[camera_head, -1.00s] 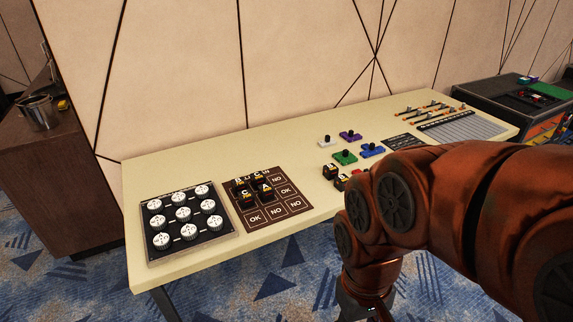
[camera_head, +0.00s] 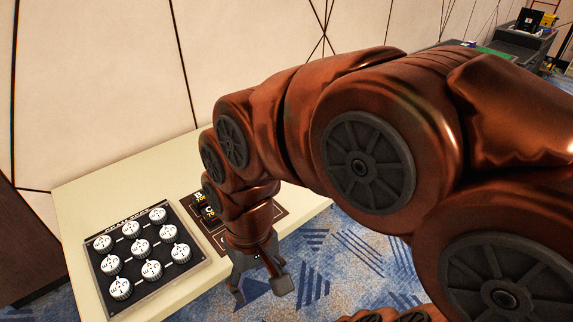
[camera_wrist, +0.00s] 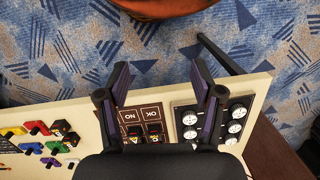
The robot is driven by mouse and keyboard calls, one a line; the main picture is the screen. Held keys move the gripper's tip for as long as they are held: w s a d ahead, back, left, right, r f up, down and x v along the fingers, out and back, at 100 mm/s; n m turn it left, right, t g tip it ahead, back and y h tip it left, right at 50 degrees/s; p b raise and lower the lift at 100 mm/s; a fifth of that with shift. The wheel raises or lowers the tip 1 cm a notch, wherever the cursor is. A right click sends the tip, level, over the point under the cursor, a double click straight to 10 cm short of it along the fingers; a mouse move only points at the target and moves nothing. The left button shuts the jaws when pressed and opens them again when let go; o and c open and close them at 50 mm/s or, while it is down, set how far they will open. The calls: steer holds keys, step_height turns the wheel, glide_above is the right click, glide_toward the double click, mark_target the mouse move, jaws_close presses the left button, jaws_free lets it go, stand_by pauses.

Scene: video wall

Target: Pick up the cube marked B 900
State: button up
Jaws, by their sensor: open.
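The brown mat (camera_head: 216,238) lies on the table, mostly hidden behind my arm in the head view. On it stand dark cubes with white letters and yellow numbers: one marked B (camera_head: 199,196) and one marked C (camera_head: 209,211). The numbers are too small to read surely, so I cannot tell which cube is B 900. In the wrist view, two dark cubes show on the mat, a left one (camera_wrist: 134,138) and a right one (camera_wrist: 155,138). My gripper (camera_head: 260,290) is open and empty, in front of the table's front edge; it also shows in the wrist view (camera_wrist: 161,85).
A panel of white knobs (camera_head: 141,255) lies left of the mat. The cream table (camera_head: 130,172) runs along the wall. In the wrist view, coloured blocks (camera_wrist: 38,128) stand beyond the mat. Patterned carpet (camera_head: 350,262) is open in front.

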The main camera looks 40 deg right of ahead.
steer(key=shift+o, duration=0.7)
steer(key=w+d+f+m+t+y+b, duration=0.1)
steer(key=w+m+b, duration=0.3)
steer(key=w, duration=1.1)
steer(key=f+m+t+y, duration=0.1)
steer(key=m, duration=0.2)
steer(key=shift+f+m+t, duration=0.4)
steer(key=w+d+f+m+t+y+b, duration=0.1)
steer(key=w+d+f+m+t+b, duration=0.1)
steer(key=w+d+m, duration=0.4)
steer(key=w+d+f+m+t+b, duration=0.1)
steer(key=w+d+m+t+b, duration=0.15)
steer(key=w+d+m, duration=0.35)
steer(key=w+d+f+m+t+h+b, duration=0.1)
steer(key=d+f+m, duration=0.3)
steer(key=d, duration=0.6)
steer(key=w+d+f+m+t+h+b, duration=0.1)
steer(key=d+f+m+b, duration=0.2)
steer(key=d+m, duration=0.3)
steer(key=w+d+f+m+t+h+b, duration=0.1)
steer(key=d+f+m, duration=0.3)
steer(key=d, duration=1.1)
steer(key=shift+w+d+f+m+h+b, duration=0.35)
steer(key=shift+w+m+h+b, duration=0.15)
steer(key=shift+w+m, duration=0.1)
steer(key=shift+w+r+x, duration=0.15)
steer(key=shift+x, duration=1.7)
steer(key=shift+w+r+x, duration=0.15)
steer(key=shift+x, duration=1.7)
